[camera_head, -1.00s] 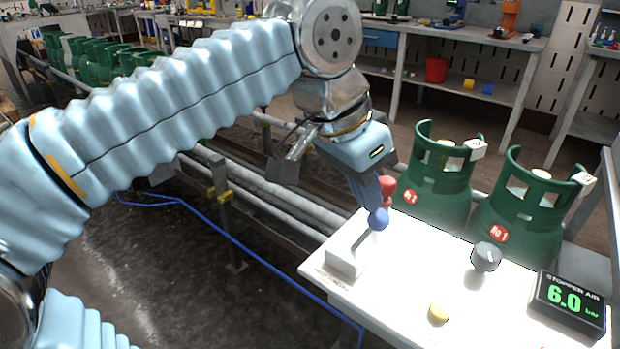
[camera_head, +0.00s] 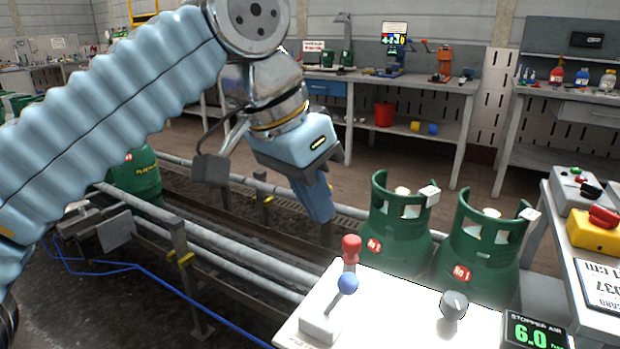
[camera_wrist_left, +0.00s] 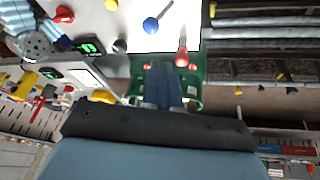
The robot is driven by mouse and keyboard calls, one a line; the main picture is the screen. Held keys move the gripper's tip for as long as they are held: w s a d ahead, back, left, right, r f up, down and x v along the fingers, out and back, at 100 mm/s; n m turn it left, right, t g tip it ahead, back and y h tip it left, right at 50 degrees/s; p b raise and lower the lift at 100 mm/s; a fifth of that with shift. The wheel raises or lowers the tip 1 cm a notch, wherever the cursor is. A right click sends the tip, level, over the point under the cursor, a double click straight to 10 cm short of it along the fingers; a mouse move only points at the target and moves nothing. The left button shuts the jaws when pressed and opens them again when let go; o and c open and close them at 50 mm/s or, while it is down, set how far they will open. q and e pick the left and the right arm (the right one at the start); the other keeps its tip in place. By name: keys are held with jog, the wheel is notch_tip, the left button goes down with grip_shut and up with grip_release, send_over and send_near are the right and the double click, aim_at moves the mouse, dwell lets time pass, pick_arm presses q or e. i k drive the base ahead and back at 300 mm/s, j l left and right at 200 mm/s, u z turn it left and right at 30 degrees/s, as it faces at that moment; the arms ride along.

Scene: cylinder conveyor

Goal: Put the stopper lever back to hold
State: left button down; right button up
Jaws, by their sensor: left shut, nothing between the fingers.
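A lever with a blue ball knob (camera_head: 347,283) rises from a white block (camera_head: 320,326) on the white panel (camera_head: 400,318), leaning up and to the right. Behind it stands a red knob (camera_head: 351,246). Which of the two is the stopper lever is not labelled in view. My left gripper (camera_head: 325,212) is shut and empty, pointing down above and beyond the panel's far edge, apart from both knobs. In the left wrist view its closed fingers (camera_wrist_left: 163,82) show near the red knob (camera_wrist_left: 182,55) and the blue knob (camera_wrist_left: 151,25). My right gripper is not in view.
Two green cylinders (camera_head: 399,230) (camera_head: 478,258) stand just behind the panel. A black dial (camera_head: 453,305) and a stopper air display (camera_head: 535,332) reading 6.0 are on the panel's right. Conveyor rails (camera_head: 222,236) run behind on the left. A yellow control box (camera_head: 594,234) is at right.

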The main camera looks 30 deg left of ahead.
aim_at(337, 298)
jog(key=k, duration=1)
